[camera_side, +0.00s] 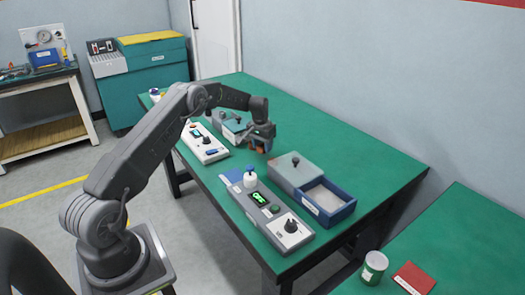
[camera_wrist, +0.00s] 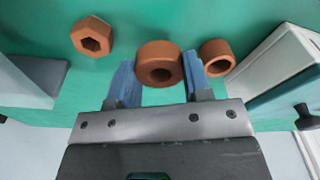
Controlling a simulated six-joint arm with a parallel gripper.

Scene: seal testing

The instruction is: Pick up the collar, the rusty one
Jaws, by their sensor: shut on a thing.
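The rusty collar (camera_wrist: 158,65), a thick brown-orange ring with a round hole, sits between the two blue fingers of my gripper (camera_wrist: 160,82). The fingers are shut on its sides. In the side view my gripper (camera_side: 262,140) is over the far part of the green table, and the collar is too small there to make out clearly. A rusty hex nut (camera_wrist: 92,36) lies to the left in the wrist view. A second rusty ring (camera_wrist: 217,57), with a thinner wall, lies just right of the right finger.
A grey tester (camera_side: 275,214) with a green display stands on the green table (camera_side: 347,150). A white device (camera_side: 203,146) stands farther left. The table's right part is clear.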

